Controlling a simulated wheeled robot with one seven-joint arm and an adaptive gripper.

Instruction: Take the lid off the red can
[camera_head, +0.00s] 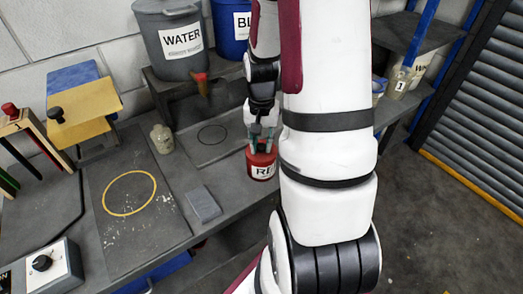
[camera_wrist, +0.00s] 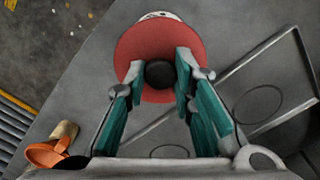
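The red can (camera_head: 262,170), with a partly visible white label, stands upright near the bench's front edge. In the wrist view its round red lid (camera_wrist: 160,40) fills the top middle, with a black knob (camera_wrist: 160,74) at its centre. The lid sits on the can. My gripper (camera_head: 262,145) points down over the can. My arm hides part of the bench right of the can.
A grey WATER bucket (camera_head: 172,42) and a blue bucket (camera_head: 229,25) stand on a raised shelf behind. A small pale jar (camera_head: 162,138) and a grey block (camera_head: 203,205) are left of the can. An orange cup-like object (camera_wrist: 47,152) shows lower left in the wrist view.

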